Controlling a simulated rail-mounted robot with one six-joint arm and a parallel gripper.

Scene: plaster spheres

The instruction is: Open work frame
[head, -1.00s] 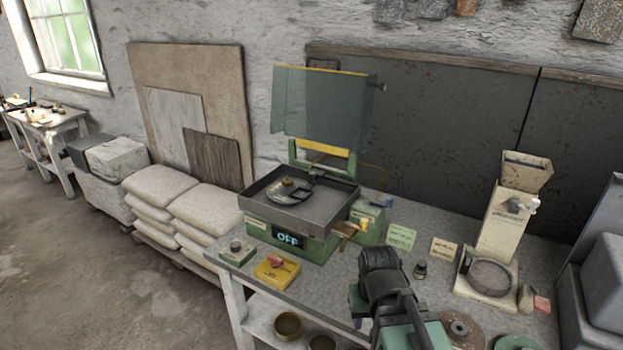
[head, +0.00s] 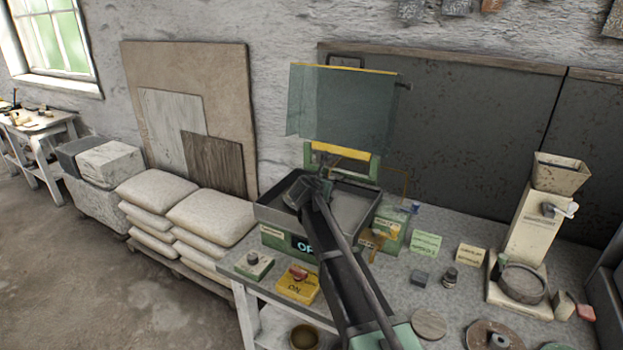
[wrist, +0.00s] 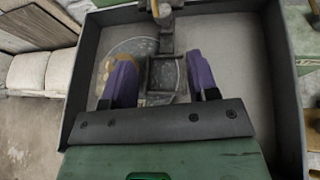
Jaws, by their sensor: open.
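The work frame (wrist: 163,72) is a small dark square frame in the wrist view, lying over a pale round plate (wrist: 135,46) in the machine's tray. A dark arm links it to a hinge-like fitting (wrist: 163,12) at the top. My gripper (wrist: 160,66) is open, with one purple finger on each side of the frame; I cannot tell whether they touch it. A tan round piece (wrist: 106,66) is partly hidden behind the left finger. In the head view my gripper (head: 301,192) is over the left part of the dark tray (head: 352,205) and hides the frame.
A raised clear guard (head: 343,105) stands behind the tray. The tray walls (wrist: 287,80) surround my gripper. A yellow switch box (head: 298,284), a beige hopper machine (head: 527,235) and small cards (head: 426,245) are on the bench. The display on the machine is partly covered by my arm.

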